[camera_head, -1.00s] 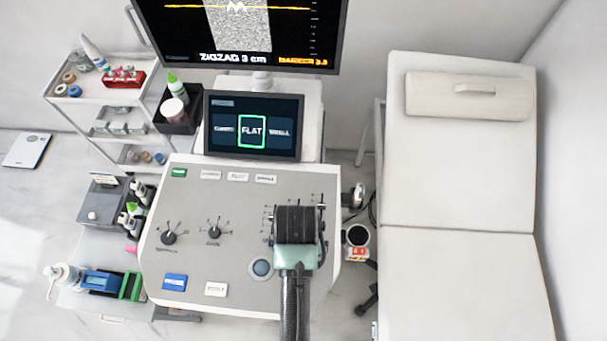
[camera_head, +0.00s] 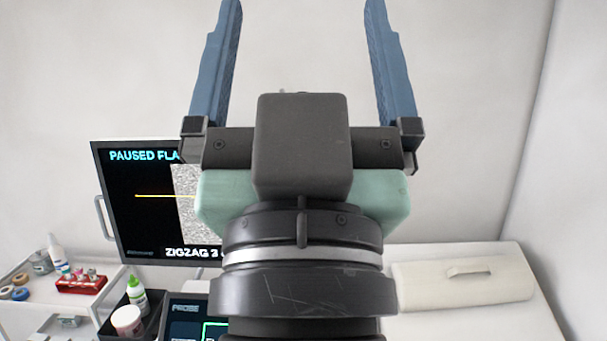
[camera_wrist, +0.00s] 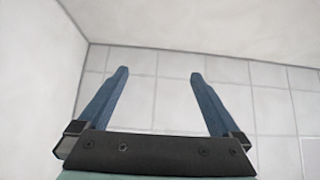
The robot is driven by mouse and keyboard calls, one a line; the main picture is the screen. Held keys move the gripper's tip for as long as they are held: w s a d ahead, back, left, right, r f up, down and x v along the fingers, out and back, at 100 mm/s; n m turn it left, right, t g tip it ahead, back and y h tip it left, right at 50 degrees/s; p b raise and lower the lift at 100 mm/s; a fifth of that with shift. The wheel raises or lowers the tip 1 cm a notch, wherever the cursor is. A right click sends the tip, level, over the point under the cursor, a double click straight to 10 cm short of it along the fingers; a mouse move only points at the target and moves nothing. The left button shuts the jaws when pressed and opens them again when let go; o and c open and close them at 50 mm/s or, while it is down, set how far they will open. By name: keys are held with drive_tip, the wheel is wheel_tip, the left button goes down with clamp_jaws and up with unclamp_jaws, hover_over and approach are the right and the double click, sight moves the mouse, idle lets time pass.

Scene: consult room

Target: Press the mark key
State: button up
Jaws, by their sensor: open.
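My gripper (camera_head: 303,75) is raised high in front of the head camera, with its two blue fingers wide apart and nothing between them. In the wrist view my gripper (camera_wrist: 157,85) is also open and empty, facing bare wall and ceiling.
A cart (camera_head: 25,318) at lower left carries bottles, tape rolls and a red rack (camera_head: 82,284). A black bin (camera_head: 108,325) holds a green-capped bottle (camera_head: 136,294) and a jar. An exam bed with a cream pillow (camera_head: 465,282) is at right. The upper wall area is clear.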

drive_tip(key=shift+s+r+t, duration=0.4)
drive_tip(key=shift+s+r, duration=0.2)
drive_tip(key=shift+s, duration=0.35)
drive_tip(key=shift+w, duration=0.1)
clamp_jaws()
idle(0.8)
